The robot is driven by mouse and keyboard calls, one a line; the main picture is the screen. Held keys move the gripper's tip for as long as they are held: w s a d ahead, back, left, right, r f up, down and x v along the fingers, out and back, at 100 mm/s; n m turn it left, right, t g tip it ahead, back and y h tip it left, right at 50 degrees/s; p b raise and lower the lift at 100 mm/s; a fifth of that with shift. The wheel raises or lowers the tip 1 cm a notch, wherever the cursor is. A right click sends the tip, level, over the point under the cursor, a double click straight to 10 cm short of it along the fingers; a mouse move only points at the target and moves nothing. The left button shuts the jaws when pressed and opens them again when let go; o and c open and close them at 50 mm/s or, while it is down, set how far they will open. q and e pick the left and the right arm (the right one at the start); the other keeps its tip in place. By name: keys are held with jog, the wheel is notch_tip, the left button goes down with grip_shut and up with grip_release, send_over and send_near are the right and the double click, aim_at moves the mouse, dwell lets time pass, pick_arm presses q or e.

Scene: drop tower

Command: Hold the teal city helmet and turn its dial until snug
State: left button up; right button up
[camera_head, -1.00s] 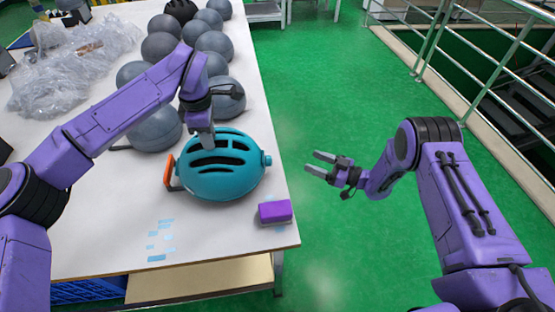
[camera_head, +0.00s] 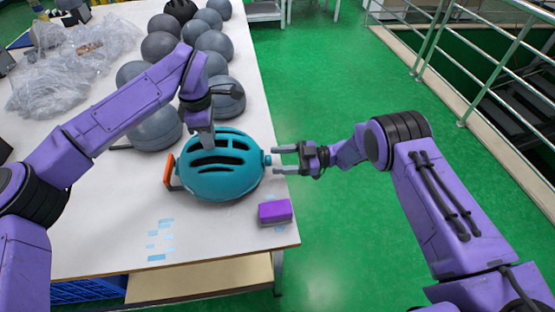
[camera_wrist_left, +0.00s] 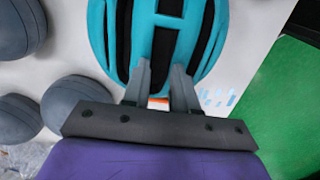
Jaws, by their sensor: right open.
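The teal city helmet (camera_head: 222,180) sits on the white table near its right edge, with dark vents on top and an orange part at its left side. Its small teal dial (camera_head: 267,160) sticks out at the right. My left gripper (camera_head: 208,148) comes down on the helmet's top.
A purple block (camera_head: 274,211) lies on the table just below the dial. Several grey helmet shells (camera_head: 155,130) stand behind the helmet. Clear plastic wrap (camera_head: 60,75) lies at the back left. Green floor (camera_head: 340,230) lies open right of the table edge.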

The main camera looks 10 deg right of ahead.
jog(key=shift+a, duration=0.6)
jog(key=c, duration=1)
jog(key=shift+c, duration=0.3)
jog(key=shift+f+m, duration=0.1)
jog(key=shift+m, duration=0.2)
jog(key=m, duration=1.1)
jog(key=shift+f, duration=0.1)
